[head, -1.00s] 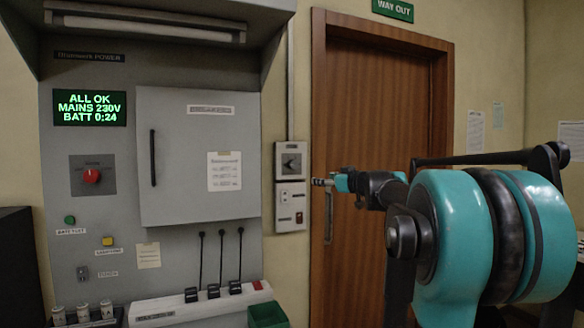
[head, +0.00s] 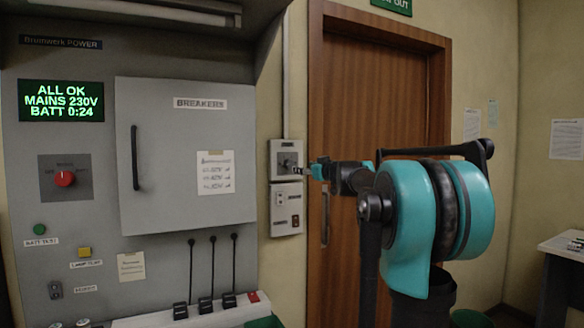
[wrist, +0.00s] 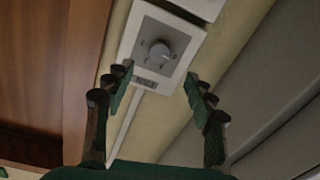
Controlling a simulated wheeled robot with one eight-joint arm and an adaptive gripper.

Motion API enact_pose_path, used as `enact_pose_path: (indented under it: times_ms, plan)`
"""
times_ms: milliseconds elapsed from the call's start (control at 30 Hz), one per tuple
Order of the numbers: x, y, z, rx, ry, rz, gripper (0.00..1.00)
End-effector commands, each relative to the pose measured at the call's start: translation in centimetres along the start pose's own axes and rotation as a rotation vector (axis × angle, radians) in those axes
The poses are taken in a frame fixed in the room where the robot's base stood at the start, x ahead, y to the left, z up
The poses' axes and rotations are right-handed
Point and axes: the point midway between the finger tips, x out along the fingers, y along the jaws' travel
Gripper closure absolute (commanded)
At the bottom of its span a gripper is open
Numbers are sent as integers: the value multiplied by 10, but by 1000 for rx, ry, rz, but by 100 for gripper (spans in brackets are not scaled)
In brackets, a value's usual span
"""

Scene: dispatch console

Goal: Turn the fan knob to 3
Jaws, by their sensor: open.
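The fan knob (wrist: 159,52) is a round grey dial on a white wall plate, with small marks around it and a label whose text I cannot read. In the head view the same wall plate (head: 279,148) hangs left of the door, its knob partly behind my fingertips. My gripper (wrist: 159,80) is open and empty. In the wrist view its two dark green fingers sit apart on either side of the knob's line, short of it. In the head view my gripper (head: 306,170) points left at the plate. I cannot tell which number the knob points to.
A second wall plate (head: 286,209) with a socket and switch sits just below. The grey console has a breaker cabinet (head: 180,155), a red rotary knob (head: 65,179) and a green display (head: 60,100). A wooden door (head: 380,90) stands behind my arm.

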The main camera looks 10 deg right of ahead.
Motion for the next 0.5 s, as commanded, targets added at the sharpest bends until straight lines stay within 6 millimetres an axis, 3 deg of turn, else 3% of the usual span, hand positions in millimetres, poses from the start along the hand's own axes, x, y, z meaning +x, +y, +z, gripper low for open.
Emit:
enact_pose_path:
  times_ms: [300,500]
  plan:
    - [64,0,0,0,0,-1,45]
    - [91,0,0,0,0,1,45]
